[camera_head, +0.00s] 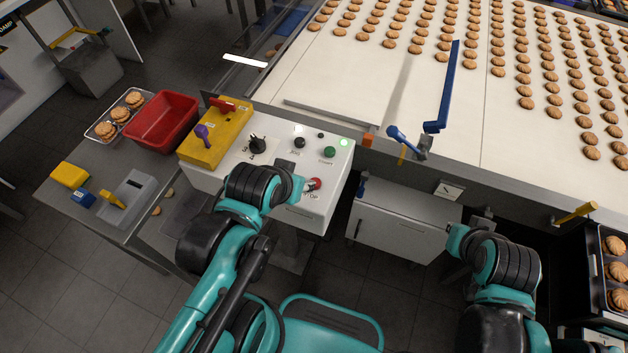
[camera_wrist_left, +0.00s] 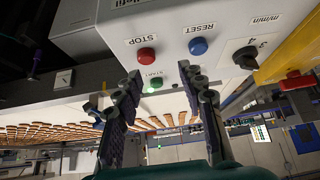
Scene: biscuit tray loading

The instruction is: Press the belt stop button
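The red stop button (camera_head: 315,184) sits on the white control box (camera_head: 326,212). In the left wrist view the red button (camera_wrist_left: 147,55) is beside an upside-down STOP label. My left gripper (camera_head: 302,187) is close to the button in the head view, its fingers mostly hidden behind the wrist. In the wrist view the left gripper's two fingers (camera_wrist_left: 158,74) are spread apart and empty, with the red button showing beyond the gap; I cannot tell any contact. My right gripper (camera_head: 457,236) is over the floor near the low cabinet, its fingers not clear.
A green start button (camera_head: 330,152), a black knob (camera_head: 257,145) and a blue reset button (camera_wrist_left: 198,46) are on the same box. The biscuit belt (camera_head: 345,75) runs behind.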

